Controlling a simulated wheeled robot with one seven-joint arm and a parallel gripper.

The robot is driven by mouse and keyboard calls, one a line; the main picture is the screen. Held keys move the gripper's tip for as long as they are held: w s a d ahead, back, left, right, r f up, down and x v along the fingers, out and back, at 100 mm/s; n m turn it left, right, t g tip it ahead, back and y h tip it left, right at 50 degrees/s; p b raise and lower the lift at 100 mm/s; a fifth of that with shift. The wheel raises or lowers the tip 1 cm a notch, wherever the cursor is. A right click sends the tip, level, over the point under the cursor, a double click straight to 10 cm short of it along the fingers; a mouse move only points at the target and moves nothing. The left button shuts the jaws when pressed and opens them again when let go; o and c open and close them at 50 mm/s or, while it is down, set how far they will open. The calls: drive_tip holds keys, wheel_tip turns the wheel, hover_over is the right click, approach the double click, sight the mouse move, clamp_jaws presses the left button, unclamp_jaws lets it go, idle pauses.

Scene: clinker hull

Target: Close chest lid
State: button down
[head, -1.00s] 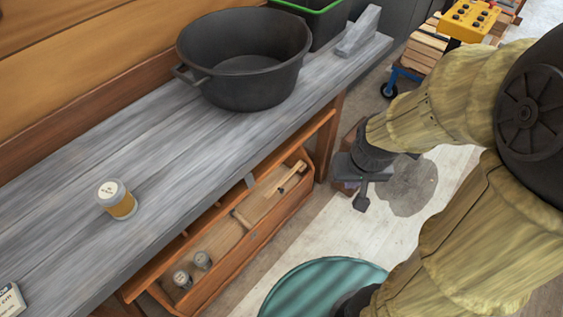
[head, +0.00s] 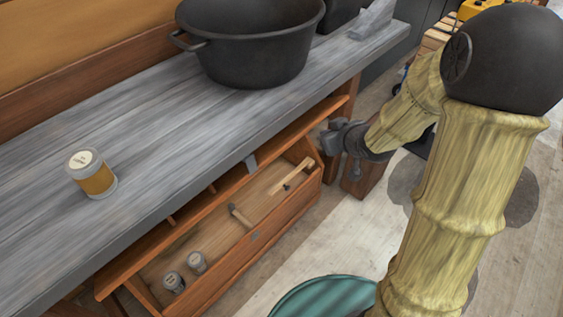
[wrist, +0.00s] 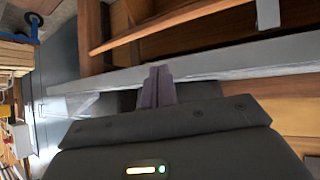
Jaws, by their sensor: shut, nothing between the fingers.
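The wooden chest (head: 262,238) sits under the grey bench, with its lid (head: 205,212) raised beneath the bench's front edge. My gripper (head: 333,137) is at the right end of the chest, near the lid's right end, beside the bench's front edge; contact cannot be told. In the wrist view my gripper (wrist: 158,85) is shut and empty, its fingers together in front of the grey bench edge (wrist: 215,68).
The bench top (head: 150,130) bears a large black pot (head: 250,45) and a jar with an amber band (head: 92,175). A round teal surface (head: 320,298) is at the bottom. A wooden block (head: 365,172) stands on the floor near my gripper. Pale floor lies right of the chest.

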sight(281, 148)
drive_tip(key=w+a+f+n+y+b, duration=0.1)
drive_tip(key=a+f+n+y+b, duration=0.2)
drive_tip(key=a+f+y+b, duration=0.3)
drive_tip(key=shift+w+a+n+y, duration=0.3)
drive_tip(key=shift+a+y, duration=0.1)
drive_tip(key=shift+a, duration=0.1)
drive_tip(key=b+x, duration=0.2)
drive_tip(key=x, duration=0.8)
drive_tip(key=shift+a+f, duration=0.1)
drive_tip(key=shift+f, duration=0.05)
drive_tip(key=d+f, duration=0.1)
drive_tip(key=s+d+f+b, duration=0.1)
drive_tip(key=shift+s+f, duration=0.2)
drive_tip(key=shift+f, duration=0.2)
drive_tip(key=shift+s+f, duration=0.1)
drive_tip(key=shift+f, duration=0.15)
